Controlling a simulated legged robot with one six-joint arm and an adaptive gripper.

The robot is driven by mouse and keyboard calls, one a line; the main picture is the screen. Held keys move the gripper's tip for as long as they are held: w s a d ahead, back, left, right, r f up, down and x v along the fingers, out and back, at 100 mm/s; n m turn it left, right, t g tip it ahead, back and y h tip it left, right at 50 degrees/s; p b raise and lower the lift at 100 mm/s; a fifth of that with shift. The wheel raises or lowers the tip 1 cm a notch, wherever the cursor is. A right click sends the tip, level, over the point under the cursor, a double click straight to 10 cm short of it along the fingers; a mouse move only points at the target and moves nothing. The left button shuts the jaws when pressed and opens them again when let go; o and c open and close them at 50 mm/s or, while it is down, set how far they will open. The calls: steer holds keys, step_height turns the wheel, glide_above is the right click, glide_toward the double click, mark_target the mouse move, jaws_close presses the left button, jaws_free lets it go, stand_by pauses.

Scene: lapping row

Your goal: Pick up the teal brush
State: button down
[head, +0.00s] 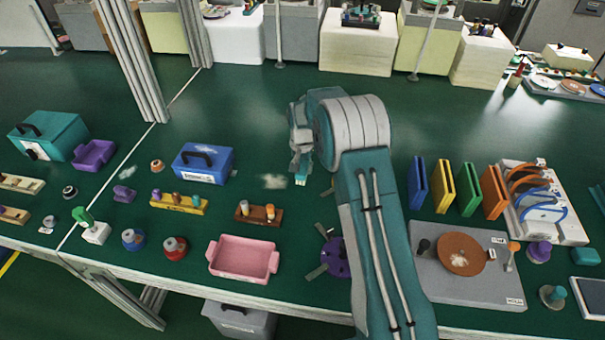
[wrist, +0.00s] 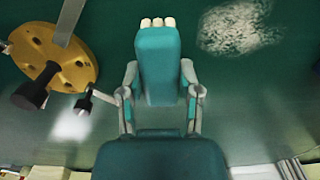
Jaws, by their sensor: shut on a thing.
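The teal brush (wrist: 157,60) is a teal block with a row of short pale tufts at its far end. In the wrist view it stands between the two fingers of my gripper (wrist: 160,82), which press on its sides. In the head view my gripper (head: 300,152) is over the green bench, left of my arm, and the pale brush tip (head: 300,181) points down below it. My gripper hides most of the brush there. I cannot tell how high the tip is above the bench.
A yellow disc (wrist: 45,58) with a dark knob is close at left in the wrist view. A blue case (head: 202,165), a wooden block with pegs (head: 258,222) and a pink tray (head: 243,256) lie left of my arm. Coloured upright plates (head: 443,187) and a grey board (head: 440,285) are right.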

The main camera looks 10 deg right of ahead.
steer(key=s+a+r, duration=0.8)
steer(key=s+r, duration=0.1)
steer(key=s, duration=0.1)
steer(key=shift+s, duration=0.4)
steer(key=shift+a+r, duration=0.1)
